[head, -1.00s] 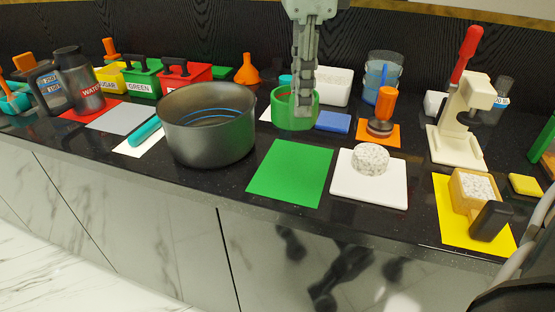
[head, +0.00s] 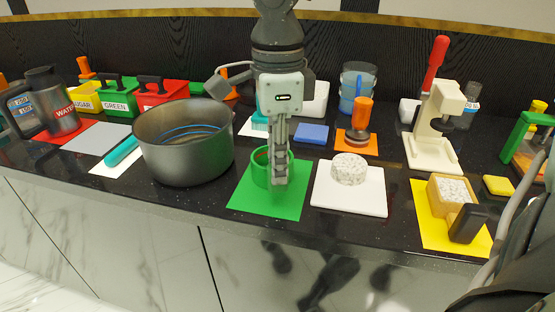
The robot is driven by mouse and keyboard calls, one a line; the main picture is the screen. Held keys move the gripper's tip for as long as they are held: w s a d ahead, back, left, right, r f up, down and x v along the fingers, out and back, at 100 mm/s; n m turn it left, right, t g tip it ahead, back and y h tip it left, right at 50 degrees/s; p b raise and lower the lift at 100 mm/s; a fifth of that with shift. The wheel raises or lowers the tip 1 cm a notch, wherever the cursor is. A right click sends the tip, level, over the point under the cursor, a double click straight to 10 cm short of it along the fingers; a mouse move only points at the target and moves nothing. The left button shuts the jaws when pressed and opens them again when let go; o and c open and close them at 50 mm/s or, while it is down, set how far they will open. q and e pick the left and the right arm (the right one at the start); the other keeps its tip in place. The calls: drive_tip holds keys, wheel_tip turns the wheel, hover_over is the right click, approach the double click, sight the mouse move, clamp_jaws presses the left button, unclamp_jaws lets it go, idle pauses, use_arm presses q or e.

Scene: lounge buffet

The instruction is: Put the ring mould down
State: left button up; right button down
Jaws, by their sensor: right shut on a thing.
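The ring mould is a green ring (head: 260,174) over the green mat (head: 262,207) on the counter. My right gripper (head: 279,182) points down from above and is shut on the ring's near right wall. The ring looks at or very near the mat's surface; I cannot tell whether it touches. The gripper fingers hide part of the ring. My left gripper is not in view.
A large grey pot (head: 184,158) stands close to the left of the mat. A white board (head: 350,199) with a speckled white round cake (head: 350,169) lies close to the right. An orange-handled tamper (head: 360,122) and a cream press (head: 436,125) stand further back.

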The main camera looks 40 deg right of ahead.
drive_tip(key=shift+f, duration=0.1)
drive_tip(key=c, duration=1.4)
unclamp_jaws()
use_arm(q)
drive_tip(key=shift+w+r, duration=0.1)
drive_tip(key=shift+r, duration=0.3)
